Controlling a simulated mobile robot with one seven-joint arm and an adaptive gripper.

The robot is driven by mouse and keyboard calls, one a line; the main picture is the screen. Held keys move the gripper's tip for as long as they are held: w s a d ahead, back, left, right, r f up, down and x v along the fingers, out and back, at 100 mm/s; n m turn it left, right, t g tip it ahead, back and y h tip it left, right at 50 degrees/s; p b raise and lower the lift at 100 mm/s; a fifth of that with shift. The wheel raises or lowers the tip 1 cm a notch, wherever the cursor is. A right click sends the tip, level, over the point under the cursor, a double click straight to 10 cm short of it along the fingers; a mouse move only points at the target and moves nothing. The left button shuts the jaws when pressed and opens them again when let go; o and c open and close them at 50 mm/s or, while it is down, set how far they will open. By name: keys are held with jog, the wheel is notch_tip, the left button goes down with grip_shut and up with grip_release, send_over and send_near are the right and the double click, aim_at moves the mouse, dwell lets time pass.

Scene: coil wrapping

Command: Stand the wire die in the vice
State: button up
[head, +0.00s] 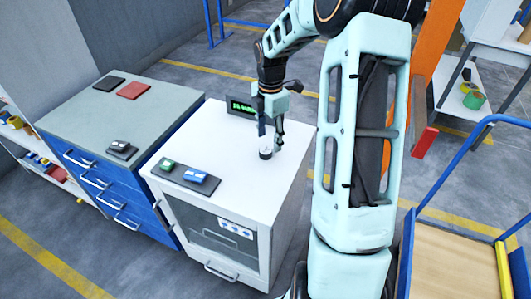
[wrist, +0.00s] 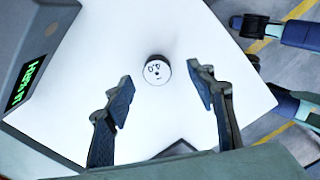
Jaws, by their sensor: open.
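A short round piece with a white marked face and dark side, which looks like the wire die (head: 265,154), stands on the white cabinet top. In the wrist view the wire die (wrist: 157,70) shows its face just beyond and between the fingertips. My gripper (head: 270,138) points down over it, open and empty. In the wrist view both fingers of my gripper (wrist: 163,84) are spread, with a gap to the die on each side. A small dark and silver block on the grey-topped drawer cabinet may be the vice (head: 122,148); its jaws are too small to make out.
A black tray (head: 185,178) with green and blue pieces lies at the white cabinet's (head: 222,150) front left. A display with green text (head: 241,108) stands at its back. Black and red flat pads (head: 133,91) lie on the drawer cabinet. A blue-railed cart (head: 450,262) stands right.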

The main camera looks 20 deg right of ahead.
aim_at(265, 150)
jog(key=f, duration=0.2)
jog(key=a+f, duration=0.1)
jog(key=shift+w+a+f, duration=0.1)
jog(key=shift+w+f, duration=0.1)
jog(key=shift+f, duration=0.8)
jog(key=shift+c, duration=0.4)
grip_shut()
